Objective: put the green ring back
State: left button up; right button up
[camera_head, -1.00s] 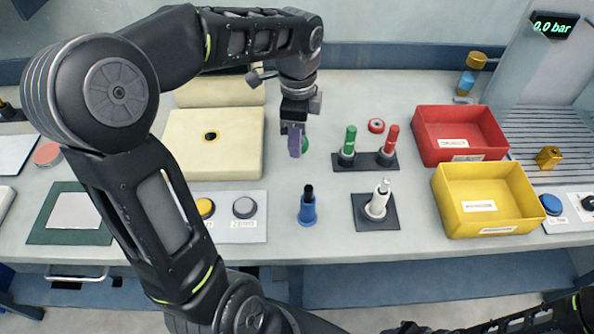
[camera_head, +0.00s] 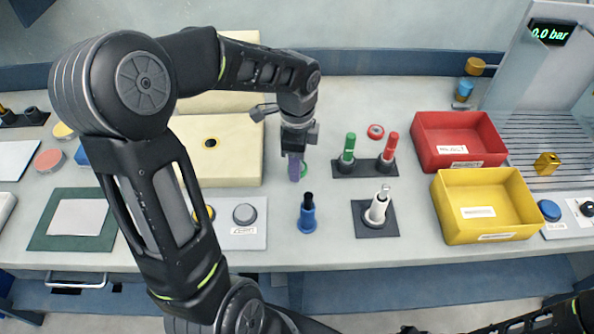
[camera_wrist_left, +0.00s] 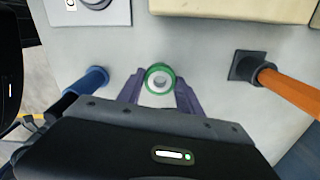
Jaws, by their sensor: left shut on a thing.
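My left gripper (camera_head: 297,168) points down with its purple fingers shut on the green ring (camera_wrist_left: 160,67), left of the pegs. In the left wrist view the ring sits between the fingertips (camera_wrist_left: 160,90); in the head view only a green edge (camera_head: 304,168) shows beside the fingers. I cannot tell how far it is above the table. The green peg (camera_head: 348,147) stands upright on a dark base (camera_head: 366,170) beside the red peg (camera_head: 390,146). No ring shows around the green peg. My right gripper is not in view.
A blue peg (camera_head: 307,214) stands just in front of the left gripper. A white peg (camera_head: 378,206), a red ring (camera_head: 375,131), a red bin (camera_head: 452,158) and a yellow bin (camera_head: 470,235) are to the right. A cream block (camera_head: 235,170) is left; an orange peg (camera_wrist_left: 285,88) shows in the wrist view.

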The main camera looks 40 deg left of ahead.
pick_arm(q)
jog(key=shift+f, duration=1.75)
jog(key=shift+f, duration=0.2)
jog(key=o, duration=1.2)
jog(key=shift+r, duration=0.15)
notch_tip(320, 180, up, 12)
jog(key=shift+r, duration=0.1)
